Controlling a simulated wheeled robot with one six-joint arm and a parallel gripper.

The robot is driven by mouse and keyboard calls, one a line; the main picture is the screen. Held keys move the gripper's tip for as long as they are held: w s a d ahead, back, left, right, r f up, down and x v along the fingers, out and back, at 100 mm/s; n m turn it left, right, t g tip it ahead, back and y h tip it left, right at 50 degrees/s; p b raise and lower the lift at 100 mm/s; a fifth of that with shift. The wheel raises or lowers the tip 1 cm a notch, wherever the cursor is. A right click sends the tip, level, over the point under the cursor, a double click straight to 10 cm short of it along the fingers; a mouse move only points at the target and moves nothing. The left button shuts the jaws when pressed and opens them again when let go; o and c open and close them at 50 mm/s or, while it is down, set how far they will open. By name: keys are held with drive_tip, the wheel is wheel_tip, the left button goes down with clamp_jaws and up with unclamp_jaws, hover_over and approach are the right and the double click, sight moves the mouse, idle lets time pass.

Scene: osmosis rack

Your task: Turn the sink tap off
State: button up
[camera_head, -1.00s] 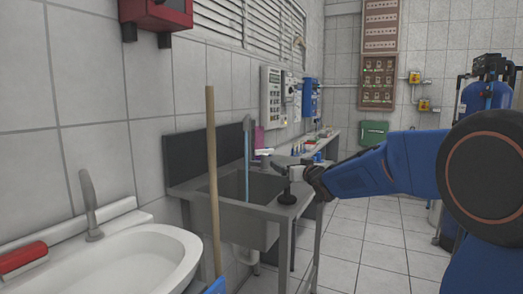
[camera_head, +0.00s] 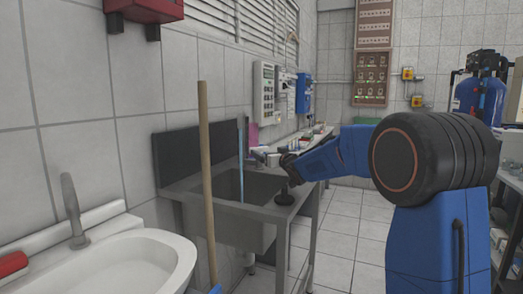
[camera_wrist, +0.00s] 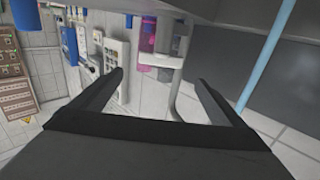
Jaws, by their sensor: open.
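The steel sink (camera_head: 222,222) stands against the tiled wall, left of centre in the head view. A blue water stream (camera_head: 241,165) runs down into its basin; it also shows at the upper right of the wrist view (camera_wrist: 266,55). The grey tap (camera_head: 258,151) is small and partly hidden by my gripper (camera_head: 276,158) in the head view. In the wrist view the tap (camera_wrist: 160,60) lies ahead, between the lines of my two open fingers (camera_wrist: 159,82). Nothing is held. I cannot tell whether a finger touches the tap.
A wooden broom handle (camera_head: 206,170) stands in front of the sink. A white basin (camera_head: 130,262) is at the lower left. A pink item (camera_wrist: 147,40) is near the tap. Open tiled floor (camera_head: 345,240) lies right.

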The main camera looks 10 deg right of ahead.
sight(259, 150)
drive_tip(key=x, duration=0.8)
drive_tip(key=c, duration=1)
